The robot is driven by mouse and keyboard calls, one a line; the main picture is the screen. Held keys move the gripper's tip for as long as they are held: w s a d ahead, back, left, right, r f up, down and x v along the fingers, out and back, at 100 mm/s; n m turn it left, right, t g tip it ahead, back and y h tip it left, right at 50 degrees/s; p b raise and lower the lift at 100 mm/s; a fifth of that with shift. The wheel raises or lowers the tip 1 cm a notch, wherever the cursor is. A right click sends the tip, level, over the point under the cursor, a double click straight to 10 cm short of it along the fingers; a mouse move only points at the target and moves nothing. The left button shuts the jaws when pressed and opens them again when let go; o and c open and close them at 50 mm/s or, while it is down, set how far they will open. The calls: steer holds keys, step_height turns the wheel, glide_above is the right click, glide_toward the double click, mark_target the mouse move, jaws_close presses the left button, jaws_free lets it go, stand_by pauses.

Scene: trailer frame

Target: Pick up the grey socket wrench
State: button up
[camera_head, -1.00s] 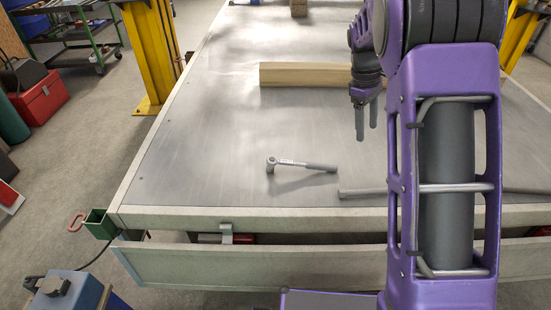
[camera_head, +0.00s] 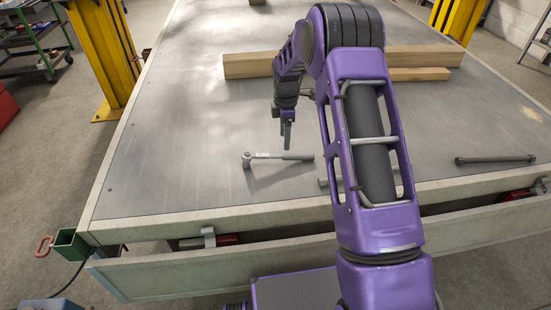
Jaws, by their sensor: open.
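The grey socket wrench (camera_head: 277,157) lies flat on the metal trailer bed (camera_head: 170,140), near its front edge. Its round head points left and its handle points right. My gripper (camera_head: 287,136) hangs with its fingers pointing down, above and behind the handle end of the wrench in the picture. It holds nothing and is apart from the wrench. The gap between the fingers is hard to see from this side. My purple arm covers part of the bed to the right of the wrench.
Wooden beams (camera_head: 420,57) lie across the bed behind my gripper. A grey bar (camera_head: 495,158) lies at the right, and another bar (camera_head: 327,181) shows partly behind my arm. The raised front edge (camera_head: 200,220) borders the bed. The bed left of the wrench is clear.

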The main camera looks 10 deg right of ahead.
mark_target(284, 154)
steer(key=f, duration=0.8)
steer(key=shift+w+b, duration=0.2)
steer(key=shift+b, duration=0.1)
jaws_close()
stand_by(1.1)
